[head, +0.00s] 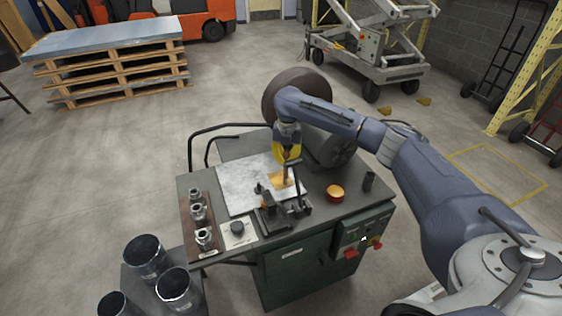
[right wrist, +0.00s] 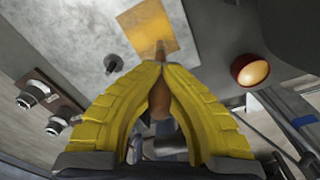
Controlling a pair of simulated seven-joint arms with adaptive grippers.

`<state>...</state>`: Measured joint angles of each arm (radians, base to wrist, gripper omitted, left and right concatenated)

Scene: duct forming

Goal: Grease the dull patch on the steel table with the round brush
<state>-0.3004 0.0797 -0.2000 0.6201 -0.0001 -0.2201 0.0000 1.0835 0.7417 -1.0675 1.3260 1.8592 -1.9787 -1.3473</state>
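The pale mottled steel table (head: 238,182) lies on top of a green machine. An amber patch (head: 275,181) shows on its right part; it also shows in the right wrist view (right wrist: 150,28). My right gripper (head: 287,158), with yellow fingers (right wrist: 160,68), is shut on the round brush. The brush's brown handle (right wrist: 160,100) runs between the fingers, and its head (right wrist: 160,50) points at the near edge of the patch. I cannot tell whether it touches. A red pot with amber contents (head: 335,192) stands to the right, also in the wrist view (right wrist: 250,71). My left gripper is not in view.
A black clamp fixture (head: 270,212) stands at the table's near edge. Several metal fittings sit on a brown rack (head: 197,226) at the left, beside a knob plate (head: 238,232). A motor drum (head: 325,145) is behind right. Several dark cylinders (head: 147,257) stand front left.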

